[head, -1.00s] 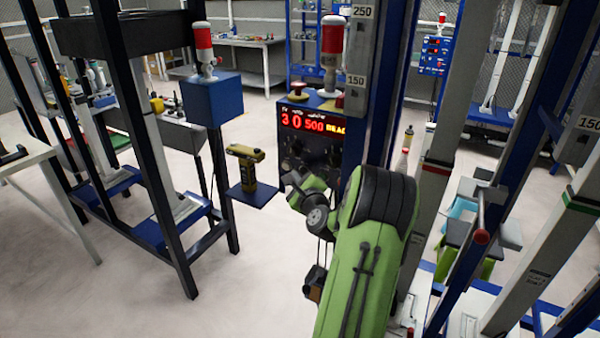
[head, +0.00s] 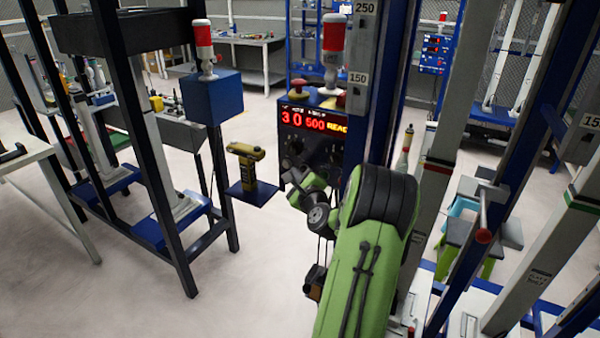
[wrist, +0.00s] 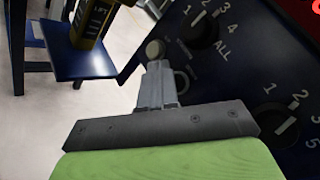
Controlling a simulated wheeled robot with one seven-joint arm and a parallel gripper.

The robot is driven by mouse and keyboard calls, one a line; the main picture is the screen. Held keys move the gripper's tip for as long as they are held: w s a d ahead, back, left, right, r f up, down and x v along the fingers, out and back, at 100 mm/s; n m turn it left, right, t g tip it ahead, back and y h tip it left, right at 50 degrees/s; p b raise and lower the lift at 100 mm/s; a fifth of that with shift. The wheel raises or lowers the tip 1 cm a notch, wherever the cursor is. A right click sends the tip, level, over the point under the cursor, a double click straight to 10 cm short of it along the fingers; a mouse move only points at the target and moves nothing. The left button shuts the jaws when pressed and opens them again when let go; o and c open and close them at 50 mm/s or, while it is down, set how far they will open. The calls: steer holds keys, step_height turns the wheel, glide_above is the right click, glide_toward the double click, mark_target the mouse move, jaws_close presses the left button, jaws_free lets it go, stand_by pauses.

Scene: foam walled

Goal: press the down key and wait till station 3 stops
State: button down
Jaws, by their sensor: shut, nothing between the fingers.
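The dark control box stands at the middle of the head view, with a lit display (head: 313,120) reading "3 0 500" and a cut-off word like "READY". In the wrist view its panel carries a selector knob (wrist: 203,30) marked 1 to 4 and ALL, and a second numbered knob (wrist: 275,122). A pale round key (wrist: 155,48) is at the panel's left edge. My gripper (wrist: 157,68) is shut and empty, its tips just below this key; I cannot tell if they touch. A ring-like round part (wrist: 181,82) lies right of the fingers. The key labels are unreadable.
A yellow handheld unit (head: 245,165) stands on a small blue shelf (head: 262,195) left of the box. A red mushroom button (head: 299,85) and a red-and-white lamp (head: 333,45) are on top. Blue and grey uprights crowd the right; floor is clear at the lower left.

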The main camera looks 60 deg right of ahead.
steer(key=shift+s+d+f, duration=0.45)
steer(key=shift+s, duration=0.25)
steer(key=a, duration=0.1)
steer(key=a+b, duration=0.1)
steer(key=a, duration=0.2)
steer(key=shift+s+a+r, duration=0.1)
steer(key=shift+s+a, duration=0.25)
steer(key=shift+s, duration=0.05)
steer(key=shift+w+a, duration=0.1)
